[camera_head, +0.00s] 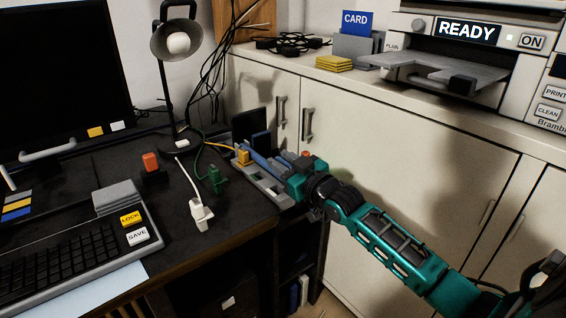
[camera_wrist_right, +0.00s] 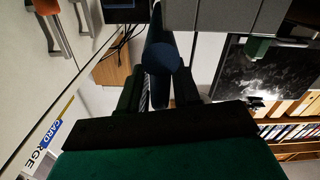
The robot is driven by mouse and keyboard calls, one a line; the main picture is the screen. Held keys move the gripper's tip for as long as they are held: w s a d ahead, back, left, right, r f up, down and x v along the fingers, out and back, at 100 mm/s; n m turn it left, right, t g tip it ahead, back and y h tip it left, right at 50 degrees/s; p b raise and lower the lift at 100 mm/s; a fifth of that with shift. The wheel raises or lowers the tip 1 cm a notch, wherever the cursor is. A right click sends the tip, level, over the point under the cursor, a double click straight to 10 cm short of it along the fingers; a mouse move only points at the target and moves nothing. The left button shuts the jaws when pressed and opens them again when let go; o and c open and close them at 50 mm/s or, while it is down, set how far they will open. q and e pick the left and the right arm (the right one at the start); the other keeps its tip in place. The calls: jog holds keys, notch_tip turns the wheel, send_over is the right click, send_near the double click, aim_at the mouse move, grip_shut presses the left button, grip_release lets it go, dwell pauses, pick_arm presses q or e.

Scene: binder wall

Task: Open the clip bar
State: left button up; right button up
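The clip bar appears to be the blue bar (camera_head: 264,164) on a low grey device (camera_head: 262,183) at the right edge of the dark desk. In the right wrist view a dark blue bar with a rounded end (camera_wrist_right: 161,56) lies between the fingers. My right gripper (camera_head: 288,178) is at the near right end of the bar in the head view. Its fingers (camera_wrist_right: 160,92) stand on both sides of the bar in the wrist view. Whether they press on it cannot be told. My left gripper is not in view.
A green plug (camera_head: 216,180), a white plug (camera_head: 201,213) and an orange-topped switch (camera_head: 151,163) are on the desk left of the device. A lamp (camera_head: 178,42) stands behind. White cabinets (camera_head: 400,165) with handles are close to my right arm.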

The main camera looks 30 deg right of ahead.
grip_shut()
jog(key=shift+d+r, duration=0.1)
jog(key=shift+r, duration=0.05)
